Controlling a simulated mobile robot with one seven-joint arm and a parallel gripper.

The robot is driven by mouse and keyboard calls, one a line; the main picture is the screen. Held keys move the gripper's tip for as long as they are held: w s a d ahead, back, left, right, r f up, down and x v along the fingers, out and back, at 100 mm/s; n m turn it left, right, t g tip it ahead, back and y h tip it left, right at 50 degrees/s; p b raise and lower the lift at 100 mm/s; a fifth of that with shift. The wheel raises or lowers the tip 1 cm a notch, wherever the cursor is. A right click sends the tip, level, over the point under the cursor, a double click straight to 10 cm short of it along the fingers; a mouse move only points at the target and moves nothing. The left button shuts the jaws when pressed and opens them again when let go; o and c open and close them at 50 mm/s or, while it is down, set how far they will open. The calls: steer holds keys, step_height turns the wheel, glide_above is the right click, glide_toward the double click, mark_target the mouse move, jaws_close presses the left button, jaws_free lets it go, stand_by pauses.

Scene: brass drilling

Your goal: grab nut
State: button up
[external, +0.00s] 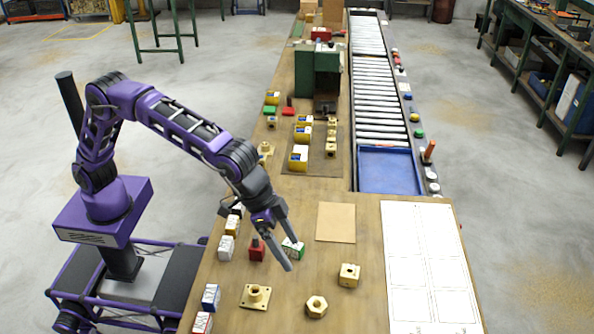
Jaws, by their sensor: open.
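A brass hex nut (316,307) with a round hole lies flat on the near part of the wooden bench. My gripper (290,257) is open and empty. It hangs above the bench, up and to the left of the nut in the picture, clearly apart from it. Its fingers point down and to the right, and one finger partly covers a green and white box (293,249) behind it.
A brass flanged piece (255,296) lies left of the nut, and a brass block (349,275) sits up and right of it. A red object (257,250) and small boxes (227,247) stand along the left edge. A white sheet (432,265) covers the right side.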

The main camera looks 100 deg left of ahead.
step_height(320, 180, down, 4)
steer(key=y, duration=0.1)
glide_toward(318, 304)
steer(key=f, duration=0.3)
steer(key=shift+w+d+f, duration=0.1)
steer(key=shift+w+d, duration=0.05)
steer(key=shift+w, duration=0.15)
steer(key=shift+w+x, duration=0.15)
steer(key=shift+x, duration=1.15)
steer(key=shift+w+x, duration=0.15)
steer(key=shift+x, duration=1.15)
steer(key=shift+c, duration=0.3)
jaws_close()
